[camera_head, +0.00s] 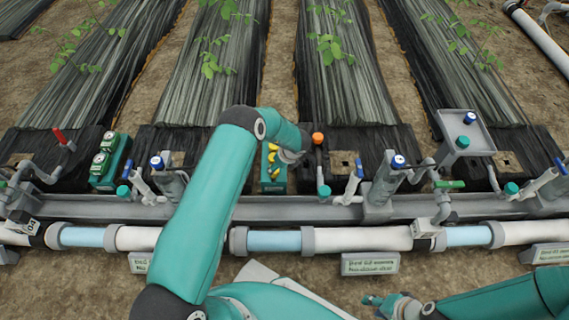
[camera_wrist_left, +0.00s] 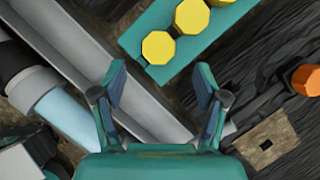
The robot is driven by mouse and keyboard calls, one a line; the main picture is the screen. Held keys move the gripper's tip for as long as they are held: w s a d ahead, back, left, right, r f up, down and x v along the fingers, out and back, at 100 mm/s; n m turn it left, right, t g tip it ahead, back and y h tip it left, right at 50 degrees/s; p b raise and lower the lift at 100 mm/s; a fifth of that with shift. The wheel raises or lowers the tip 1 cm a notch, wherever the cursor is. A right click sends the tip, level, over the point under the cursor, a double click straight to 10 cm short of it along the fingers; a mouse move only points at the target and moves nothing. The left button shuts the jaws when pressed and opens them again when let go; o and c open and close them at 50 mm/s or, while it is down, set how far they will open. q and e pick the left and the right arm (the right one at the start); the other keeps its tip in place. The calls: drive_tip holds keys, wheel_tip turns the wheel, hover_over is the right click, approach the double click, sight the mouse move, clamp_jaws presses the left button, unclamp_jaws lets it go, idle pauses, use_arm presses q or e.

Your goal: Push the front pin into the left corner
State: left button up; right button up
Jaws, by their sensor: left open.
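A teal box (camera_head: 273,187) stands on the rail behind my left arm. Several yellow-headed pieces (camera_head: 277,172) sit in it, which may be the pins. In the left wrist view the yellow octagonal heads (camera_wrist_left: 159,47) stand in a row on the teal box (camera_wrist_left: 172,71). My left gripper (camera_wrist_left: 161,80) is open and empty, its fingers over the grey rail, short of the nearest yellow head in the picture. Its fingers are hidden in the head view. My right gripper (camera_head: 385,302) is low at the bottom right, away from the box; its jaw state is unclear. I cannot identify the left corner.
An orange cap (camera_head: 317,138) stands right of the box, also in the left wrist view (camera_wrist_left: 307,80). Valves, including a blue-capped one (camera_head: 398,161), line the rail (camera_head: 240,211).

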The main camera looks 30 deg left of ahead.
use_arm(q)
drive_tip(key=b+x, duration=0.2)
drive_tip(key=x, duration=0.4)
drive_tip(key=shift+f, duration=0.1)
drive_tip(key=c, duration=1.2)
drive_tip(key=shift+r+p, duration=2.15)
drive_tip(key=shift+r, duration=1)
